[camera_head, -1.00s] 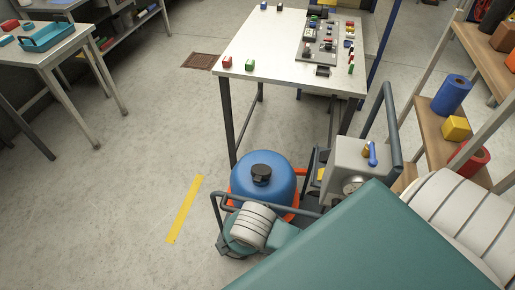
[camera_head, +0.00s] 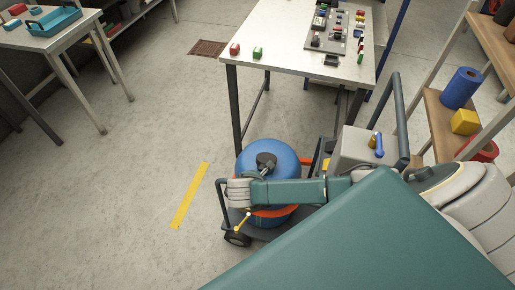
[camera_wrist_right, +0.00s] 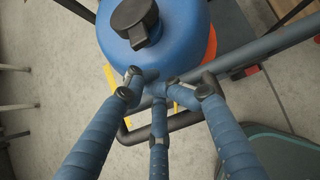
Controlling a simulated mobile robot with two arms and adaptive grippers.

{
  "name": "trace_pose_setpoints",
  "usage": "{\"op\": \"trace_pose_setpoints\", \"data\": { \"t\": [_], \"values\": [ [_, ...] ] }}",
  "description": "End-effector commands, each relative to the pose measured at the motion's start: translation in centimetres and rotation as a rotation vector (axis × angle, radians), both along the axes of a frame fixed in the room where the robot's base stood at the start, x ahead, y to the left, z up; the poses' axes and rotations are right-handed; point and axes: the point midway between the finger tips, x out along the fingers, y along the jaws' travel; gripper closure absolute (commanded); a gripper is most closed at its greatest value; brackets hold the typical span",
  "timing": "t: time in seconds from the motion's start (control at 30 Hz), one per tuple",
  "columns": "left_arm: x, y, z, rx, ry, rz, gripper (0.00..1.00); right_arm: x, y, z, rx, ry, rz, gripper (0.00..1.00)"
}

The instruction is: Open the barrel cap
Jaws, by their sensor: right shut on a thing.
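The blue barrel (camera_head: 252,155) stands upright on a cart beside the white table. Its dark cap (camera_head: 266,159), with a raised grip, is on top; the cap also shows at the top of the right wrist view (camera_wrist_right: 137,18). My right arm crosses in front of the barrel from the right. My right gripper (camera_wrist_right: 154,82) has its blue ribbed fingers drawn together low in front of the barrel, apart from the cap and by the cart's dark rail (camera_wrist_right: 255,50). What lies between its fingertips is hidden. My left gripper is not in view.
The cart's rail, a grey box (camera_head: 352,148) and an upright handle (camera_head: 402,120) stand close to the barrel. The white table (camera_head: 285,50) is behind it. Shelving (camera_head: 440,120) is at the right. The floor at the left is clear around a yellow strip (camera_head: 188,196).

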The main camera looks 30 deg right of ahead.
Motion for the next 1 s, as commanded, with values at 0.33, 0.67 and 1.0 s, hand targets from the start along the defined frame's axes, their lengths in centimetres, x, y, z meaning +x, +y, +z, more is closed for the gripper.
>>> {"op": "trace_pose_setpoints", "data": {
  "t": [0.33, 0.67, 1.0],
  "values": [
    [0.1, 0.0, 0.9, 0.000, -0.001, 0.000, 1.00, 2.6, -3.2, -1.5, -0.003, -0.002, -0.001, 1.00],
    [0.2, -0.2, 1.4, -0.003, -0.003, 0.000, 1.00, 3.2, -3.9, -0.3, -0.003, -0.003, -0.001, 1.00],
    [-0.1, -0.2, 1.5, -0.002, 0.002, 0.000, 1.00, 3.2, -3.9, -0.1, 0.002, 0.000, -0.002, 1.00]
  ]
}}
